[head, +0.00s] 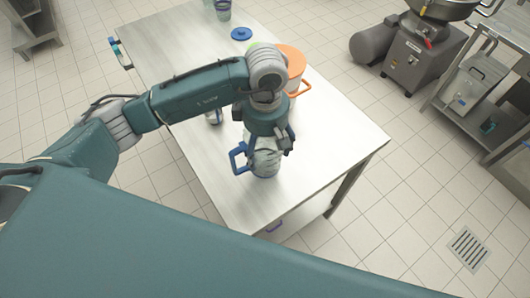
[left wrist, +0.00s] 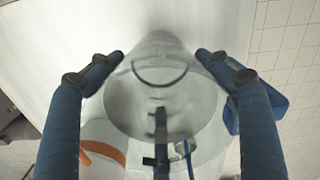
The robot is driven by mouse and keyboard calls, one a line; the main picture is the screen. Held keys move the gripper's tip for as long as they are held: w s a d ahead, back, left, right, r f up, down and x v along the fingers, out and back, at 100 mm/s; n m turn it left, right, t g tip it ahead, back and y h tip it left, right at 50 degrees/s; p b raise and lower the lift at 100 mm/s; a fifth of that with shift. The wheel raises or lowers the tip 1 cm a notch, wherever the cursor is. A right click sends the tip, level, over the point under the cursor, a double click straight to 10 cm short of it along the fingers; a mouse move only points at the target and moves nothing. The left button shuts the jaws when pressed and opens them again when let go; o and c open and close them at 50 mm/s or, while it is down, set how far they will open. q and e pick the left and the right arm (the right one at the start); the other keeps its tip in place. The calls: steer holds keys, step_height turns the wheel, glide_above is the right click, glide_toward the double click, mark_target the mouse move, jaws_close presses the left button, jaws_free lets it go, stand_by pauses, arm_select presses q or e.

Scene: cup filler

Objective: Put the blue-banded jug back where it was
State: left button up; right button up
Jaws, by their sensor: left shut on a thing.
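The blue-banded jug (head: 265,167) is grey-white with a blue handle and is near the front end of the steel table (head: 330,130). My left gripper (head: 268,147) is above it, shut on its upper part. In the left wrist view the fingers of my left gripper (left wrist: 162,58) are on both sides of the round jug (left wrist: 150,105). Its blue handle (left wrist: 232,115) shows at the right. I cannot tell whether the jug's base touches the table. My right gripper is not in view.
An orange-banded jug (head: 294,60) with an orange handle stands just behind my gripper. A small cup (head: 214,118) stands to its left, partly hidden. A blue disc (head: 241,34) and cups (head: 223,10) are farther back. The table's right side is clear.

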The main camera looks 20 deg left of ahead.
arm_select(q)
step_height(320, 180, down, 4)
steer(key=shift+r+p, duration=0.25)
steer(key=shift+p, duration=0.2)
steer(key=shift+f, duration=0.15)
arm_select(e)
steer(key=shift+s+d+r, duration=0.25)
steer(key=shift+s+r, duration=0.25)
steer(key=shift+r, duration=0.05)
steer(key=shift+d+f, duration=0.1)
arm_select(q)
steer(key=shift+f+b, duration=0.2)
steer(key=shift+b, duration=0.1)
steer(key=o, duration=2)
steer(key=shift+r, duration=0.1)
steer(key=shift+c, duration=0.2)
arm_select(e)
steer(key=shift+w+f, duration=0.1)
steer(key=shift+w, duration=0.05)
